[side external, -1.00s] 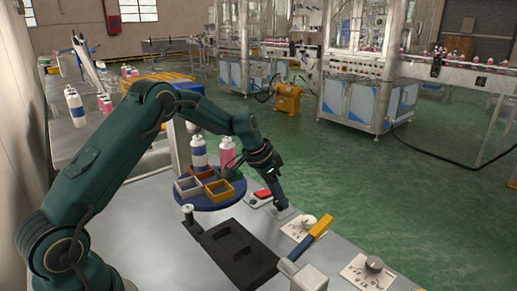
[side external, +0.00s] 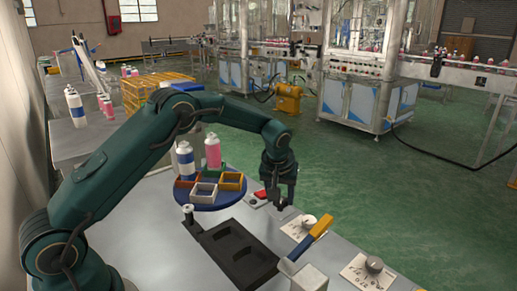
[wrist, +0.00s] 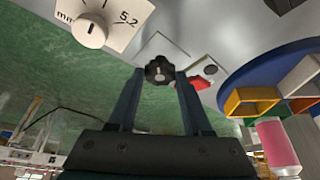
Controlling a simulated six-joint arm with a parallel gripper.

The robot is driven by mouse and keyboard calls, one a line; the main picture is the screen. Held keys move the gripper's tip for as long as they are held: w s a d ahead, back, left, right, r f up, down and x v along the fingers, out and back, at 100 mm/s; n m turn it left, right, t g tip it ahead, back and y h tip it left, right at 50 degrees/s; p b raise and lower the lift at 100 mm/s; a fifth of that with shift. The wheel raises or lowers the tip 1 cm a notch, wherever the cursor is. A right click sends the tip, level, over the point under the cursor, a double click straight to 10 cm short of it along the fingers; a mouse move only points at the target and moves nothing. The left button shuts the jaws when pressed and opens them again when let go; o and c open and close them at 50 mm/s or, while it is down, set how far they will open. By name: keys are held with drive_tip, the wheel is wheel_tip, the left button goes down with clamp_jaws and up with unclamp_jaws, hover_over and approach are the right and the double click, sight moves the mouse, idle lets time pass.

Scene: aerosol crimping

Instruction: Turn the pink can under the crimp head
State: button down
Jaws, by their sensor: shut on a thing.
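The pink can (side external: 212,152) stands upright in the green nest at the back of the blue turntable (side external: 215,205); it also shows at the lower right of the wrist view (wrist: 277,146). My gripper (side external: 281,203) points down at the right of the turntable. In the wrist view its fingertips (wrist: 158,76) are shut on a black lobed knob (wrist: 158,69), with one finger on each side. I cannot make out the crimp head in either view; my arm covers part of the area behind the turntable.
A blue-and-white can (side external: 185,160) stands on the turntable's left. Its white nest (side external: 204,193) and yellow nest (side external: 232,181) look empty.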

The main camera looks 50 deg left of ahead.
sight(282, 200)
drive_tip(key=n, duration=0.2)
drive_tip(key=n+g+y, duration=0.1)
drive_tip(key=shift+w+d+n, duration=0.15)
drive_tip(key=shift+n, duration=0.25)
drive_tip(key=shift+n+g, duration=0.5)
drive_tip(key=shift+n, duration=0.7)
drive_tip(key=shift+n+y, duration=0.3)
drive_tip(key=shift+n, duration=0.3)
drive_tip(key=shift+c, duration=1.7)
unclamp_jaws()
drive_tip(key=shift+w+v, duration=0.1)
drive_tip(key=shift+v, duration=0.7)
drive_tip(key=shift+w+v, duration=0.15)
drive_tip(key=shift+v, duration=0.6)
drive_tip(key=s+d, duration=0.1)
drive_tip(key=d, duration=0.2)
drive_tip(key=s+d, duration=0.1)
drive_tip(key=d, duration=0.3)
drive_tip(key=s+d, duration=0.2)
drive_tip(key=d, duration=0.2)
drive_tip(key=shift+s+d+f, duration=0.1)
drive_tip(key=shift+d, duration=0.15)
